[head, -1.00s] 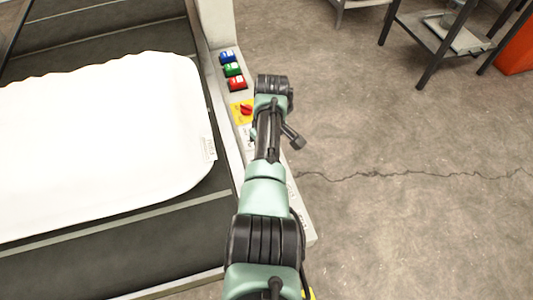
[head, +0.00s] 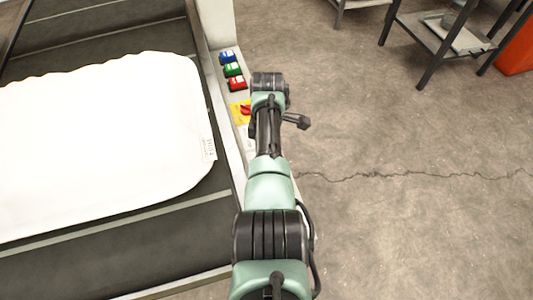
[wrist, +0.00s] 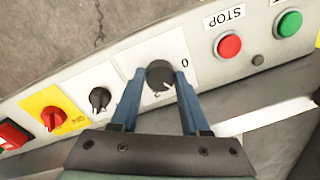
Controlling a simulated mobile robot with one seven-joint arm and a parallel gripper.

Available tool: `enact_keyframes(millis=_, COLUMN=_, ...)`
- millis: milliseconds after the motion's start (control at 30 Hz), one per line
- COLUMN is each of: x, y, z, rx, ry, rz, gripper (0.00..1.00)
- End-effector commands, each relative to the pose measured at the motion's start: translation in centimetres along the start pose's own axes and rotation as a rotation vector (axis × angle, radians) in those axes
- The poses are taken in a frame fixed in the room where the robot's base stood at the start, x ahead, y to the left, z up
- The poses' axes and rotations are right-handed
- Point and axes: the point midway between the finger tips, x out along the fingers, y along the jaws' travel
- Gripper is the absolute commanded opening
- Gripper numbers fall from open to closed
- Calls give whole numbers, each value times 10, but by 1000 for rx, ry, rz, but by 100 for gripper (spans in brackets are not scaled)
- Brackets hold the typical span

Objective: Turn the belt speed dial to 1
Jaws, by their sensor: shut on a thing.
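The dial (wrist: 160,74) is a round black knob on a white label in the wrist view. A "0" shows at its right and what looks like a "2" on its near side. A small light mark shows on the knob's lower right edge; I cannot tell which number it points at, and no "1" is readable. My gripper (wrist: 160,76) has its two blue fingers on either side of the knob and is shut on it. In the head view my arm hides the gripper and the dial.
On the same panel are a smaller black knob (wrist: 100,98), a red switch on yellow (wrist: 52,118), a red STOP button (wrist: 229,45) and a green button (wrist: 288,22). A white pillow (head: 105,140) lies on the dark belt (head: 110,250).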

Motion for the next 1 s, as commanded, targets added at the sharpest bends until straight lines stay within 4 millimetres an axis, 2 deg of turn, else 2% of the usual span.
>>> enact_keyframes(millis=467, x=-2, y=1, z=-2, rx=-17, ry=5, rz=4, gripper=0)
enact_keyframes(millis=500, x=-2, y=1, z=-2, rx=-16, ry=5, rz=4, gripper=47)
enact_keyframes(millis=667, x=-2, y=1, z=-2, rx=-16, ry=3, rz=3, gripper=76)
enact_keyframes(millis=1000, x=-4, y=0, z=-1, rx=-15, ry=1, rz=1, gripper=76)
